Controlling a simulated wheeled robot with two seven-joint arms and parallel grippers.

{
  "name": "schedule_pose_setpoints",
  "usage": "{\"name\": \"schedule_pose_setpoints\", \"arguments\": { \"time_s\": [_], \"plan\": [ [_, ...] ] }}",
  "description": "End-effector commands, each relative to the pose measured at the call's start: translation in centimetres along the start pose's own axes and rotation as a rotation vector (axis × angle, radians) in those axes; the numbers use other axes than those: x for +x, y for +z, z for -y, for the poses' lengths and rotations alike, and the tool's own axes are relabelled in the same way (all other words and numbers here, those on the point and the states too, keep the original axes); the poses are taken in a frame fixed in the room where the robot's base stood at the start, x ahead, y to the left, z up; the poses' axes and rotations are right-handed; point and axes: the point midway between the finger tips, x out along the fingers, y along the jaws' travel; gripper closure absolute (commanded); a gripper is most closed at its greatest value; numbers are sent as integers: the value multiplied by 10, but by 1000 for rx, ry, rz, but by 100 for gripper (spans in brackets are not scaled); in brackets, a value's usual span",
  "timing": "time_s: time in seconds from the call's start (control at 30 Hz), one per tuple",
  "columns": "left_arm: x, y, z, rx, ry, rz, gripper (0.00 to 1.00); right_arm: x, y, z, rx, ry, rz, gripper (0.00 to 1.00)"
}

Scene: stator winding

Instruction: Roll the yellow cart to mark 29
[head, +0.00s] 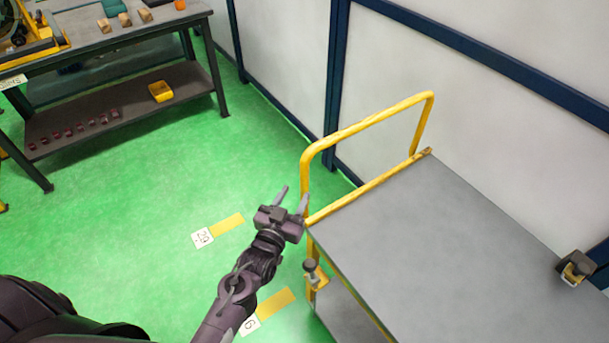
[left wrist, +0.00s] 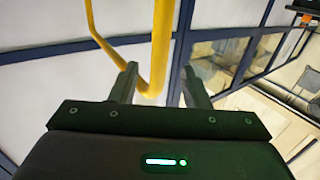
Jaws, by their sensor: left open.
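The yellow cart (head: 430,230) stands at the right, with a grey top and a yellow tube handle (head: 365,123) at its far-left end. My left gripper (head: 294,196) is open beside the near post of the handle. In the left wrist view, the yellow handle tube (left wrist: 160,45) shows between the open fingers (left wrist: 160,84); I cannot tell whether it touches them. Mark 29 is a white card (head: 202,238) with a yellow strip (head: 227,225) on the green floor, left of the cart and of my gripper. My right gripper is not in view.
Another white card (head: 250,325) and yellow strip (head: 275,300) lie nearer, beside the cart. A workbench (head: 120,38) with a lower shelf stands at the upper left. White wall panels with dark blue frames (head: 334,85) run behind the cart. Green floor is clear between bench and cart.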

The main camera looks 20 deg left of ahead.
Motion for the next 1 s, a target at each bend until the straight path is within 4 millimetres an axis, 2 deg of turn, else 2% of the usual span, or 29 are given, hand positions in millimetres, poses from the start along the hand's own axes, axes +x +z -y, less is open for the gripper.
{"name": "schedule_pose_setpoints", "arguments": {
  "time_s": [0.5,0.63,0.9,1.0],
  "plan": [
    [69,-2,0,-1,-1,-4,58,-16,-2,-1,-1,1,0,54],
    [75,-1,0,-1,0,-4,58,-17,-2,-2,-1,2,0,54],
    [76,-1,0,-1,0,-3,58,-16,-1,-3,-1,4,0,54],
    [76,-1,0,0,0,-3,71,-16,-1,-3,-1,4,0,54]
  ]
}}
